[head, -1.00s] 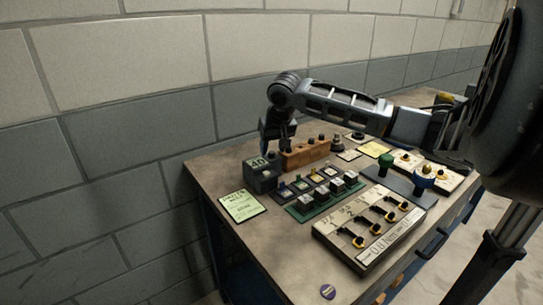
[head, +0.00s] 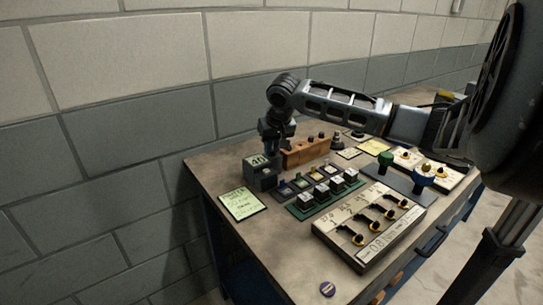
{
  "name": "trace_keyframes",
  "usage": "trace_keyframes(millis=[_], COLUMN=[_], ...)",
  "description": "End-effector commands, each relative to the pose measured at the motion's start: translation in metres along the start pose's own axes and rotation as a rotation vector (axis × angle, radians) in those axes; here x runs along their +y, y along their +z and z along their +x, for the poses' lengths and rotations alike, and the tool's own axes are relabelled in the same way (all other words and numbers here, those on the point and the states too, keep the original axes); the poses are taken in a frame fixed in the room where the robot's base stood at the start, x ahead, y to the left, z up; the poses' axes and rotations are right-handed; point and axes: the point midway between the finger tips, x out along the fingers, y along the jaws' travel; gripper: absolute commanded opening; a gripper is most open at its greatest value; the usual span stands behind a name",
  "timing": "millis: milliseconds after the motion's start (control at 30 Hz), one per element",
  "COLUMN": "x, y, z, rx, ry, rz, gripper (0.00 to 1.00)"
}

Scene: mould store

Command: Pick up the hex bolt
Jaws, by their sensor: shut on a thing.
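My gripper (head: 276,143) points down at the left end of a brown wooden block (head: 308,153), just behind the dark box marked 40. It is shut on a small dark thing, which I take to be the hex bolt; the jaws hide most of it. Small dark heads (head: 311,139) stand in the top of the block to the right of my gripper. I cannot tell whether the held thing is clear of the block.
The dark box marked 40 (head: 262,178) stands close in front of my gripper. A green tray (head: 300,214) of small blocks and a white hook board (head: 352,258) lie nearer. A green card (head: 241,204) lies left. The grey block wall (head: 150,150) is close behind.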

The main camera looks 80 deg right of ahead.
Motion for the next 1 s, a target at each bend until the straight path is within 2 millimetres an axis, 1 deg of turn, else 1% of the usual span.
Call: trace_keyframes(millis=[233,367,467,633,1000], x=[0.0,0.0,-0.001,-0.001,0.067], y=[0.0,-0.002,-0.006,-0.016,-0.013], z=[-0.001,-0.005,-0.014,-0.037,-0.081], rx=[0.0,0.0,0.003,0.002,0.001], ry=[0.0,0.0,-0.001,-0.002,-0.001], rz=[0.0,0.0,0.0,0.0,0.004], gripper=[0.0,0.0,0.0,0.0,0.0])
